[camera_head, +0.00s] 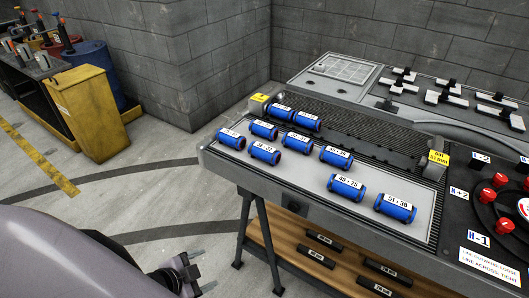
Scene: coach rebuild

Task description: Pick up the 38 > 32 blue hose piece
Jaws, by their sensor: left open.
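Several blue hose pieces with white labels lie on the light tray of the bench. The one whose small label seems to read 38 > 32 (264,153) lies in the front row near the tray's left end, though the print is hard to read. My left gripper (191,272) is open and empty at the lower left, over the floor, left of the bench and well apart from the hose pieces. My right gripper is not in view.
The bench (222,164) stands on dark legs, with a wooden shelf (300,250) below. Other hose pieces (346,188) lie close by. Red knobs (487,196) are at the right. A yellow bin (88,115) stands far left. Floor left of the bench is clear.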

